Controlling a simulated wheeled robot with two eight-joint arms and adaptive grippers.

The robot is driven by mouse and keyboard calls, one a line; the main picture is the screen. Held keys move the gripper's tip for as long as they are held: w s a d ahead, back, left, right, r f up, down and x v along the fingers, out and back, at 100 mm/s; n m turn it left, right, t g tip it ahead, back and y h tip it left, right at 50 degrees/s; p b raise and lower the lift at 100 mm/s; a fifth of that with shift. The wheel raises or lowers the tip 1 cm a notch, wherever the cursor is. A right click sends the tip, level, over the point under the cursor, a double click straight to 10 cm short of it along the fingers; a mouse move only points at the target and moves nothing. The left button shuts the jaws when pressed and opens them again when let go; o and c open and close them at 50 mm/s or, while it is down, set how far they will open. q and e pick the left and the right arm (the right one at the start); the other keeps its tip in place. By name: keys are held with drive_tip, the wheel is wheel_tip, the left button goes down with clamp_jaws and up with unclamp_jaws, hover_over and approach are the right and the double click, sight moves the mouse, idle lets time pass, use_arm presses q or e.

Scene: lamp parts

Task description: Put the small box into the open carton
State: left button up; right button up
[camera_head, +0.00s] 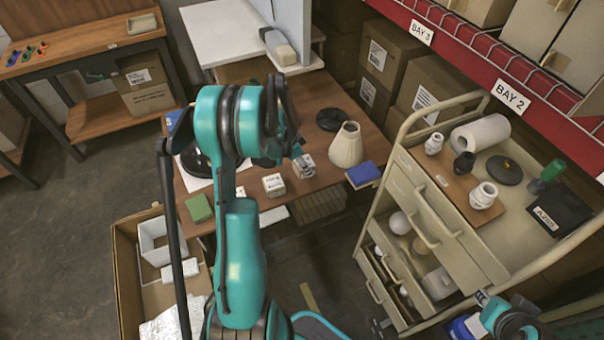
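Two small white boxes with dark print are on the brown workbench (338,187): one small box (273,186) near the front edge, and another small box (305,171) just right of it. My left arm stands across the middle of the view. Its gripper (298,154) is at the right-hand box, partly hidden behind the wrist; I cannot tell whether the fingers touch or hold it. The open carton (124,262) stands on the floor at lower left, with white packing pieces inside. My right gripper (497,311) is at the lower right, only partly seen, its fingers unclear.
A cream lampshade (346,146), a blue box (363,174) and a green block (199,208) lie on the bench. A cream drawer cart (425,205) with lamp parts stands at right. A red shelf (475,55) holds boxes above. Floor shows between the bench and cart.

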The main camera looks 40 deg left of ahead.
use_arm(q)
drive_tip(key=shift+a+f, duration=0.4)
drive_tip(key=shift+a, duration=0.2)
wheel_tip(320, 180, down, 3)
drive_tip(key=shift+s+f+b, duration=0.1)
drive_tip(key=shift+f+b, duration=0.1)
drive_tip(key=shift+b, duration=0.7)
drive_tip(key=shift+f, duration=0.25)
drive_tip(key=shift+f, duration=0.15)
drive_tip(key=o, duration=1.2)
drive_tip(key=shift+o, duration=0.2)
